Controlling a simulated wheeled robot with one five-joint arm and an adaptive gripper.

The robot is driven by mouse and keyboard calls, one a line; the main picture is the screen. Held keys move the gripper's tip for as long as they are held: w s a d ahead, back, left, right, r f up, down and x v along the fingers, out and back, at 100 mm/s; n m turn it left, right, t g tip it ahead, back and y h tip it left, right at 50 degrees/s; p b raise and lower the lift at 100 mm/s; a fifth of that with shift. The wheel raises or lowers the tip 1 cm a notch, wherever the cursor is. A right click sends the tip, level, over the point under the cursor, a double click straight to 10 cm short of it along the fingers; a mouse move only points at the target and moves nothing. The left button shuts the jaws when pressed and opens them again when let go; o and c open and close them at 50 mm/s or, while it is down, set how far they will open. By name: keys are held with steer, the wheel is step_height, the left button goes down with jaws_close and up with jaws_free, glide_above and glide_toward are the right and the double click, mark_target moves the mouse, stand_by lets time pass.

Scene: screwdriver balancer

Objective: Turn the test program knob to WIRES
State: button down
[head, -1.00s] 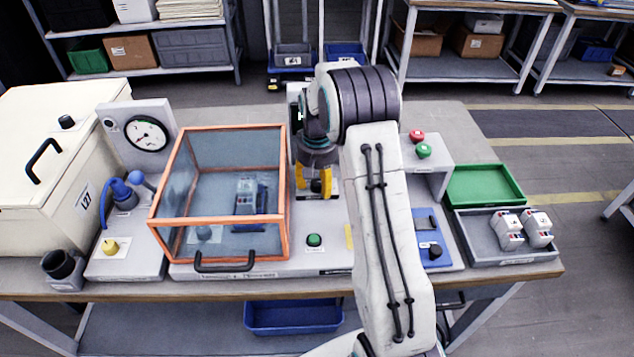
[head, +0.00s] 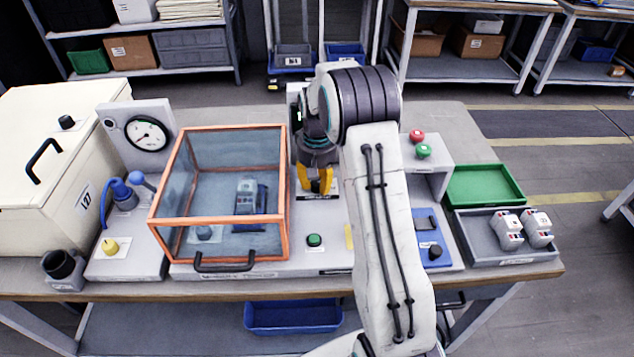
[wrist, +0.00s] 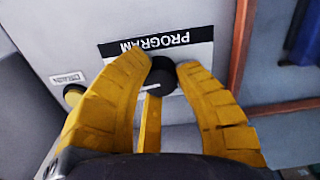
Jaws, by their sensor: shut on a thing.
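In the head view my gripper (head: 316,184) points down at the panel, right of the orange-framed clear box. The WIRES mark and the knob's setting cannot be read.
The orange-framed box (head: 287,210) stands close to the left of my gripper. A green button (head: 314,240) lies in front. A stand with red and green buttons (head: 440,152) is at the right. A grey tray (head: 490,257) holds two white devices.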

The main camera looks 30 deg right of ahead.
steer(key=n, duration=0.6)
steer(key=shift+s+f, duration=0.1)
steer(key=shift+f, duration=0.05)
steer(key=n, duration=0.5)
steer(key=shift+n, duration=0.3)
steer(key=n, duration=1)
steer(key=shift+n, duration=0.4)
steer(key=c, duration=0.9)
jaws_free()
steer(key=shift+o, duration=0.2)
